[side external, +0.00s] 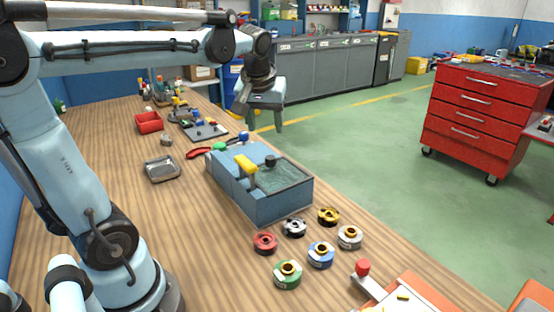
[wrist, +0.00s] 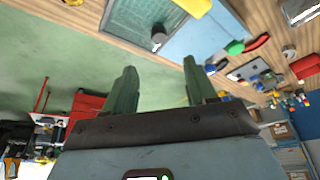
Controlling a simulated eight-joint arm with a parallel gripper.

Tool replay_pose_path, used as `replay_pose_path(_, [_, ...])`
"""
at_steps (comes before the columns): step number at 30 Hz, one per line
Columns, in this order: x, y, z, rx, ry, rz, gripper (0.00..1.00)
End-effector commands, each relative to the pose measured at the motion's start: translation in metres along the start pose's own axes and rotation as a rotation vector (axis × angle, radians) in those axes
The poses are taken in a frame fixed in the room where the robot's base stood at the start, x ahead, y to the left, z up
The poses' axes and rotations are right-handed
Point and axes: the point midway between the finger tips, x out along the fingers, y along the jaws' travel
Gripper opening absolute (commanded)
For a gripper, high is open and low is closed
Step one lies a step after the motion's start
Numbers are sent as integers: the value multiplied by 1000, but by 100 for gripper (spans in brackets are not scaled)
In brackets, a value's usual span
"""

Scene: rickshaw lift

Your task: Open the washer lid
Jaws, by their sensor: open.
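The washer (side external: 262,207) is a blue-grey box on the wooden bench, in the middle of the side view. Its top has a teal textured panel (side external: 284,177), a dark round knob (side external: 270,160) and a yellow handle-like part (side external: 246,164). The teal panel (wrist: 138,18) and the knob (wrist: 158,39) also show at the top of the wrist view. The panel looks flat within the top; I cannot tell whether it is the lid itself. My gripper (side external: 264,129) is open and empty, fingers pointing down, above and beyond the washer. Its two green fingers (wrist: 159,68) stand apart in the wrist view.
Several coloured round parts (side external: 320,254) lie in front of the washer. A metal tray (side external: 162,170), a red bin (side external: 148,122) and red-handled pliers (side external: 197,153) lie to its left and behind. A red tool cabinet (side external: 478,115) stands across the green floor.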

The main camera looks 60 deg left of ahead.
Motion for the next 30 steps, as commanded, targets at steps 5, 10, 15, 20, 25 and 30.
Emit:
replay_pose_path(5, [17, 0, 0, -1, 0, 1, 56])
replay_pose_path(10, [43, 0, 0, 0, 1, 3, 56])
replay_pose_path(15, [70, 1, 0, 1, 2, 4, 56])
replay_pose_path(20, [93, 1, 0, 2, 3, 5, 56])
replay_pose_path(25, [110, 1, 0, 2, 3, 5, 56])
replay_pose_path(30, [117, 1, 0, 2, 3, 5, 56])
